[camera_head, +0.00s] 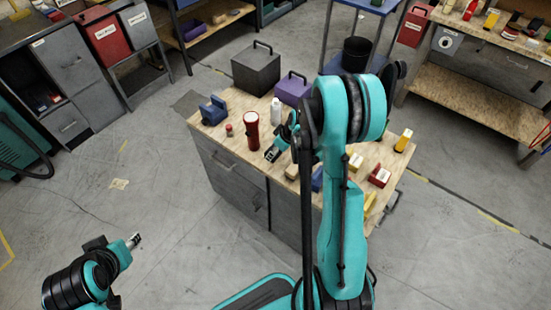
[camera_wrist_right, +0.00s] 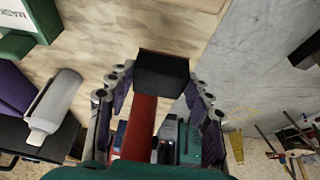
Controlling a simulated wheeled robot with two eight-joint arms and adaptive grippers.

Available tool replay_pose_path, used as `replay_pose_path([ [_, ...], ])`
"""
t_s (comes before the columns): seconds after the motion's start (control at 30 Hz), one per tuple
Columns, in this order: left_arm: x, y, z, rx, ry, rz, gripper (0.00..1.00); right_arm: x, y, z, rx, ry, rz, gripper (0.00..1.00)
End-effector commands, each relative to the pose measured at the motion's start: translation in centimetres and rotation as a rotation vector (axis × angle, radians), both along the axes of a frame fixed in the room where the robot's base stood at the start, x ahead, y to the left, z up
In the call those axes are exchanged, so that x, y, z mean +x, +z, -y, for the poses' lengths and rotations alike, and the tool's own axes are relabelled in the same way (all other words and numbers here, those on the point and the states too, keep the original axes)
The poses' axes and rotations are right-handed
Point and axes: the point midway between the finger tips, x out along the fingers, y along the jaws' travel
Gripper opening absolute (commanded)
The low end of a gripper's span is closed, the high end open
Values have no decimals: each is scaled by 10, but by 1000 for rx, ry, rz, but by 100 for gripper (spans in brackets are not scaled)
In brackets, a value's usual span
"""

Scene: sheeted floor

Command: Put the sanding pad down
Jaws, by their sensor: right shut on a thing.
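My right gripper (camera_head: 274,152) hangs over the near side of the workbench (camera_head: 222,146). In the right wrist view its fingers (camera_wrist_right: 158,82) close on a dark block, which I take for the sanding pad (camera_wrist_right: 162,72). A red strip (camera_wrist_right: 138,128) shows between the fingers just below the block; I cannot tell if it belongs to it. The pad lies over bare wood near the bench edge; whether it touches the wood is unclear. In the head view the pad is too small to make out. My left gripper (camera_head: 134,240) is over the floor, away from the bench.
Purple (camera_head: 292,92) and dark grey (camera_head: 256,70) boxes stand at the back. Yellow and red items (camera_head: 380,176) lie right of my arm, which hides the middle.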

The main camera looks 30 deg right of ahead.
Motion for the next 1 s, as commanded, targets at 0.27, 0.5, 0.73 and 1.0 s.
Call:
replay_pose_path([
  [0.27, 0, -19, 0, 0, 0, 0, 40, 0, -38, 0, -1, 0, 0, 24],
  [0.5, 0, -17, 0, 0, 0, 0, 40, -1, -36, 0, -1, 0, 0, 24],
  [0.73, 0, -20, 0, 0, 0, 0, 40, -1, -39, 0, -1, 0, 0, 71],
  [1.0, 0, -20, 0, 0, 0, 0, 40, -1, -39, 0, -1, 0, 0, 71],
])
